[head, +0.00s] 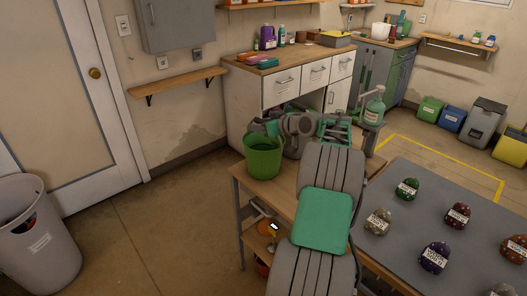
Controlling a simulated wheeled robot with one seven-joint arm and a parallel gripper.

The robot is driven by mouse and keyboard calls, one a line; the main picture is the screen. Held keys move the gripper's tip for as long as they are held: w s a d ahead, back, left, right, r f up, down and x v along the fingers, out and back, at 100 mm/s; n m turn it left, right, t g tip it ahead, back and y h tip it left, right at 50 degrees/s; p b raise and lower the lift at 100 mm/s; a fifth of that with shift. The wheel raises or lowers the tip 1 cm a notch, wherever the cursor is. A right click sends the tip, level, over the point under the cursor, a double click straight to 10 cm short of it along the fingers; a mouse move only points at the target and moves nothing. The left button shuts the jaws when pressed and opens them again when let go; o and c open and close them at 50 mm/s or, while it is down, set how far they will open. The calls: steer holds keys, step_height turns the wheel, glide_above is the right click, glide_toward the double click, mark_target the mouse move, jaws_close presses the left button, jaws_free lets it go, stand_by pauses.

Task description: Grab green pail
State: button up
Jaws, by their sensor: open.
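The green pail (262,160) stands upright at the left end of a wooden table (283,184). My gripper (266,127) is at the end of my grey and green arm, by the far upper rim of the pail. It is open. The fingertips are small and partly hidden, and I cannot tell whether they touch the pail's rim or are above or behind it.
A green bottle (374,107) stands right of my arm. Several labelled stones, including a purple one (434,257), lie on a grey surface (393,250) at right. A white drawer cabinet (293,92) stands behind. A grey bin (38,238) is at left; floor between is clear.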

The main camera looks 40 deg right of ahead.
steer(key=shift+s+r, duration=0.1)
steer(key=shift+c, duration=0.3)
jaws_close()
stand_by(0.9)
